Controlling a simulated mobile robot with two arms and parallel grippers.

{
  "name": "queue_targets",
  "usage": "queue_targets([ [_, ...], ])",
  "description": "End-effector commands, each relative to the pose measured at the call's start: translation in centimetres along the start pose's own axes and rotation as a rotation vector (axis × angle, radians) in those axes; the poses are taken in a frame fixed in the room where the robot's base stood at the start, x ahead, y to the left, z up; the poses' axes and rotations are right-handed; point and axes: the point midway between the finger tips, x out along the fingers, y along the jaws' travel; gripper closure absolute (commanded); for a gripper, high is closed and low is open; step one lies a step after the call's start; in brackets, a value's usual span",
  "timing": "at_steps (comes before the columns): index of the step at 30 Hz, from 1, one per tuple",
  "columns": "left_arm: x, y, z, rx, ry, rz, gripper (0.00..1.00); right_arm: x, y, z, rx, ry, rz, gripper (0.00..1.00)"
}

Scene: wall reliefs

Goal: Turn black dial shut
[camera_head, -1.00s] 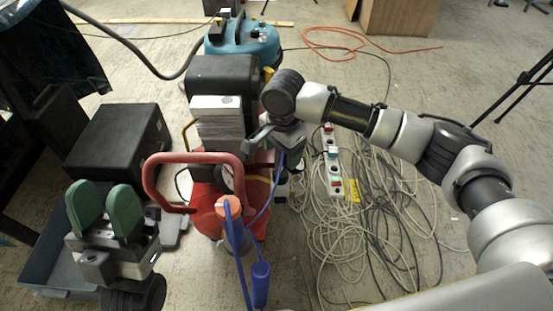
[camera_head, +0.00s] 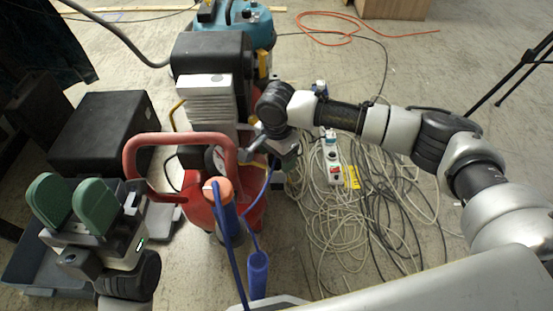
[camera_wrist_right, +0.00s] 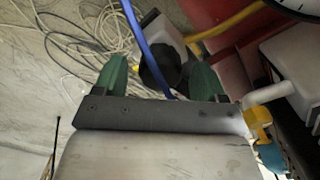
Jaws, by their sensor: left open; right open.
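The black dial (camera_wrist_right: 162,66) shows in the right wrist view as a dark round knob in front of a pale block. My right gripper (camera_wrist_right: 160,78) is open, with one green finger on each side of the dial. I cannot tell whether the fingers touch it. In the head view my right gripper (camera_head: 286,155) is at the right side of the red machine (camera_head: 255,212), mostly hidden by its own wrist, and the dial is not distinguishable there. My left gripper (camera_head: 72,204) is open and empty at the left, away from the machine.
A red tube handle (camera_head: 180,140) and a round gauge (camera_head: 216,160) are on the machine. A blue hose (camera_wrist_right: 138,30) passes close to the right gripper's fingers. Tangled cables (camera_head: 370,220) cover the floor at right. A black case (camera_head: 98,132) stands at left.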

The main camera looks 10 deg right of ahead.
Motion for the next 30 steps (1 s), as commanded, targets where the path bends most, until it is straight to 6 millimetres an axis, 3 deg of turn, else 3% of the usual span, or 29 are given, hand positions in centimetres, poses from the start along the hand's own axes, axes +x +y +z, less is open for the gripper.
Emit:
queue_targets([
  [10, 0.16, -0.01, 0.09, 0.001, 0.005, 0.003, 0.57, 0.34, -0.02, 0.02, 0.0, 0.0, -0.001, 0.3],
  [18, 0.16, 0.01, 0.08, 0.0, 0.004, 0.003, 0.57, 0.34, -0.01, 0.02, 0.0, 0.0, 0.0, 0.71],
  [20, 0.16, 0.01, 0.08, 0.0, 0.004, 0.003, 0.57, 0.33, -0.01, 0.02, 0.0, 0.0, 0.0, 0.78],
  [30, 0.58, 0.01, -0.24, -0.001, 0.008, -0.001, 0.57, 0.19, 0.01, 0.06, -0.006, -0.002, 0.001, 0.78],
])
